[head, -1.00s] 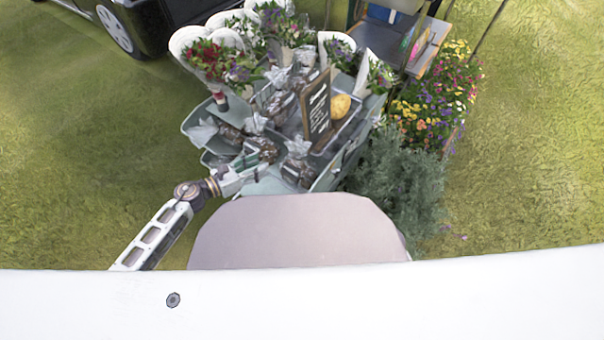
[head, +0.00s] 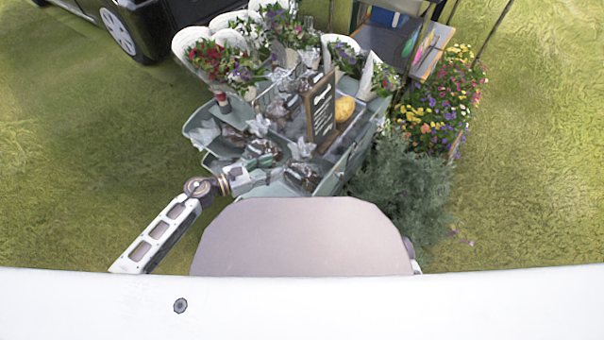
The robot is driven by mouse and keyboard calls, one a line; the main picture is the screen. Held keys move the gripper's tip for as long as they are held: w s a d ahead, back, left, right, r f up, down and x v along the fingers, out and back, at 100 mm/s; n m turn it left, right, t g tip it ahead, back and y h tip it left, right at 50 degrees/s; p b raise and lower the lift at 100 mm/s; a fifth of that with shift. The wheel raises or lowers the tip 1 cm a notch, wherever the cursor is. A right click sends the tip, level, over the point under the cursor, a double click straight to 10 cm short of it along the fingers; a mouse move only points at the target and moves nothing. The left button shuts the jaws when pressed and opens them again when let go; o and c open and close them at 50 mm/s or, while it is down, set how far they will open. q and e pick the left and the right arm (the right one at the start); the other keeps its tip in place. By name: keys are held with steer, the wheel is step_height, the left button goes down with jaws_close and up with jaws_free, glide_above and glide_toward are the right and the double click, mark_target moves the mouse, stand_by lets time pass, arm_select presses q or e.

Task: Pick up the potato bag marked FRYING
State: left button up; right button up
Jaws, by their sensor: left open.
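Several potato bags with clear, gathered tops and dark brown contents sit in the grey-green tiered stand (head: 352,165). One bag (head: 302,178) is at the front, one bag (head: 262,150) is just behind it, and another bag (head: 232,138) is at the left. Their labels are too small to read, so I cannot tell which is marked FRYING. My left gripper (head: 284,174) is open, low at the stand's front, close to the left side of the front bag; I cannot tell whether they touch. My right gripper is not in view.
A dark sign board (head: 321,108) stands in the stand beside a yellow potato-like thing (head: 345,108). Wrapped bouquets (head: 212,60) line the back. A grey-green bush (head: 400,190) and colourful flowers (head: 437,110) are at the right. Grass at the left is open.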

mark_target(302, 158)
arm_select(q)
steer(key=shift+b+x, duration=0.6)
steer(key=shift+x, duration=2.9)
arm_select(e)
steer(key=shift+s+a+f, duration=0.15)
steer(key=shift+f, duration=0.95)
arm_select(q)
steer(key=shift+s+d+b+x, duration=0.15)
steer(key=shift+b+x, duration=0.2)
steer(key=shift+x, duration=0.75)
steer(key=shift+s+d+b+x, duration=0.15)
steer(key=shift+b+x, duration=0.15)
steer(key=shift+x, duration=0.8)
steer(key=shift+w+d, duration=0.2)
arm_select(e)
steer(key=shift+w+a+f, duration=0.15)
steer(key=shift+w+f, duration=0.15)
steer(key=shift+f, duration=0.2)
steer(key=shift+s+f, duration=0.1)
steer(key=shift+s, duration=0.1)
arm_select(q)
jaws_close()
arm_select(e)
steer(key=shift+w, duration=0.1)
